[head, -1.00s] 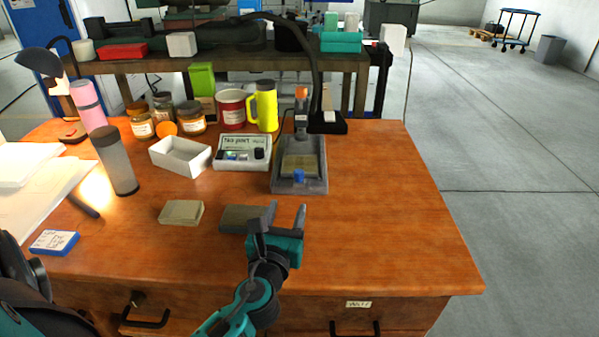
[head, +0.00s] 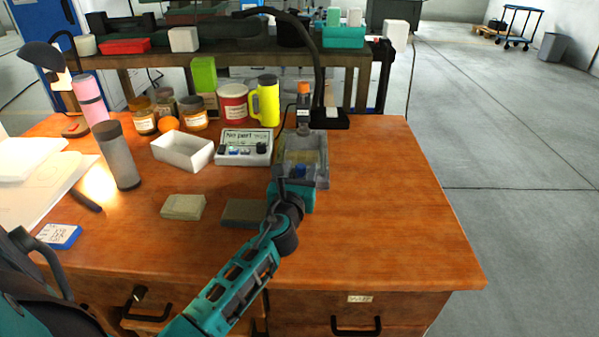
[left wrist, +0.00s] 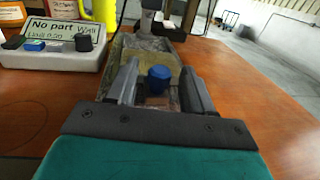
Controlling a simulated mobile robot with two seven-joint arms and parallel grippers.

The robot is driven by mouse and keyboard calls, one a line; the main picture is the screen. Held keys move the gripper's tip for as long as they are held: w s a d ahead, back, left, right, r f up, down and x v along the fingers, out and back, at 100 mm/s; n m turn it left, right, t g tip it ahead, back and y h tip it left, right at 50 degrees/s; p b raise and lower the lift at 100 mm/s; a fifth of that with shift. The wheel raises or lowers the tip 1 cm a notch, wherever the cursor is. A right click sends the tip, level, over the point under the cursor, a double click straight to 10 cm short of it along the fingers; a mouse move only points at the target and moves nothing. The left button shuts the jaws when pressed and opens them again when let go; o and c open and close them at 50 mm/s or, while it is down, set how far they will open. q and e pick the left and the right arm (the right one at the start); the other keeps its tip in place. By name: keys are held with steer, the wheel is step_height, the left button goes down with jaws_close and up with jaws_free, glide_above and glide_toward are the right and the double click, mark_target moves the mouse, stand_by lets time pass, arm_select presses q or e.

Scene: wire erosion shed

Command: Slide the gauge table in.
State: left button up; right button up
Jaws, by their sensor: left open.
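The gauge (head: 318,172) stands on the wooden desk, a grey base with an orange-topped post at its back. Its tan gauge table (head: 298,160) lies in the base; it also shows in the left wrist view (left wrist: 150,55). A blue knob (left wrist: 159,75) is at the table's front. My left gripper (head: 292,182) is at the front of the gauge, pointing away from me. In the left wrist view its open fingers (left wrist: 159,84) stand either side of the knob, with gaps visible. In the head view the gripper hides the knob. My right gripper is out of view.
A display box (head: 243,148) stands close left of the gauge, with a white tray (head: 183,151) beyond it. A dark block (head: 243,213) lies beside my left wrist and a tan block (head: 183,207) further left. The desk's right side is clear.

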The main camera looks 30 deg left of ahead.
arm_select(q)
jaws_close()
stand_by(0.3)
stand_by(0.3)
